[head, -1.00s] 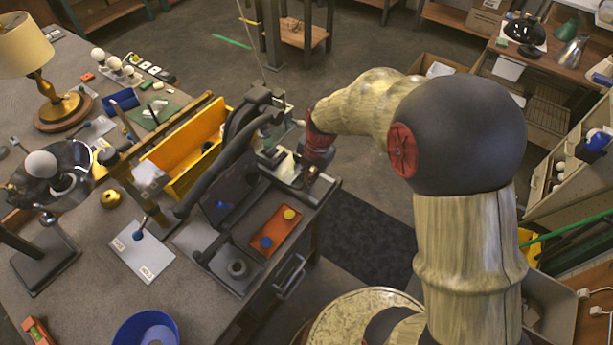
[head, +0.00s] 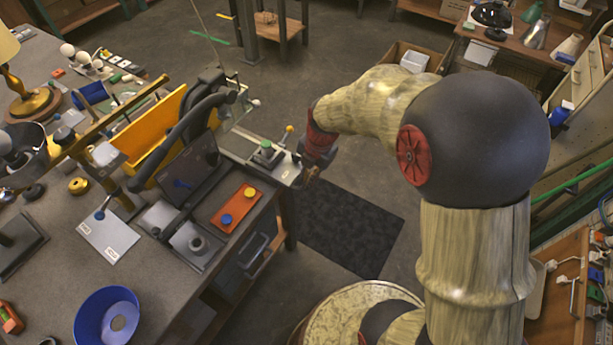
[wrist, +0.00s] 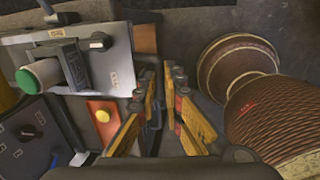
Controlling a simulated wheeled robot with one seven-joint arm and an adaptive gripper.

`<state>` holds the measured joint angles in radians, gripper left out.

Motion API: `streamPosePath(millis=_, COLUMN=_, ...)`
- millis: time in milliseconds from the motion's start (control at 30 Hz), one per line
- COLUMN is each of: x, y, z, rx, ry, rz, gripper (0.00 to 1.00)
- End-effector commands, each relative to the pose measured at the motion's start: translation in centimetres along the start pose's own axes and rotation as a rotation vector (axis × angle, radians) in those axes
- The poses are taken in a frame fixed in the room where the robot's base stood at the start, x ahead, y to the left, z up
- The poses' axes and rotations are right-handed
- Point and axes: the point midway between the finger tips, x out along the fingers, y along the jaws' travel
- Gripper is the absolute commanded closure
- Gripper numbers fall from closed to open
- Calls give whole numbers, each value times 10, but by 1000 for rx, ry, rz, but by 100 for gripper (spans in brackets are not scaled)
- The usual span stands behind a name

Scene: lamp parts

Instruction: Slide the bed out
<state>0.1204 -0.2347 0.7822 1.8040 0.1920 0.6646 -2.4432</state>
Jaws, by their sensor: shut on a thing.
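The bed (head: 238,145) is a pale grey flat slab on the machine at the bench's right end. It carries a green knob (head: 266,147) and a lever with a yellow ball (head: 290,128). In the wrist view, the bed (wrist: 112,45) is at upper left with the green knob (wrist: 27,80). My gripper (head: 306,178) is at the bed's right end, beside the bench edge.
An orange panel (head: 236,208) with yellow and blue buttons lies in front of the bed. A black curved machine arm (head: 185,125) and a yellow bin (head: 150,125) stand behind. A blue bowl (head: 107,315) is at front left. Floor beyond the bench, with a dark mat (head: 350,225), is open.

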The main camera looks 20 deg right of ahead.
Motion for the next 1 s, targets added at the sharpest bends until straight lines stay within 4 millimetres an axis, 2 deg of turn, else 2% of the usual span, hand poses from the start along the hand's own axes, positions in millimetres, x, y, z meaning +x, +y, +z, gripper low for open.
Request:
streamPosePath(millis=300, x=1, y=-4, z=0, rx=-1, ry=3, rz=-8, gripper=100)
streamPosePath(millis=333, x=1, y=-4, z=0, rx=-1, ry=3, rz=-8, gripper=90)
streamPosePath(millis=633, x=1, y=-3, z=0, rx=0, ry=2, rz=-6, gripper=73)
streamPosePath(millis=1000, x=-4, y=-2, z=0, rx=-1, ry=0, rz=-3, gripper=72)
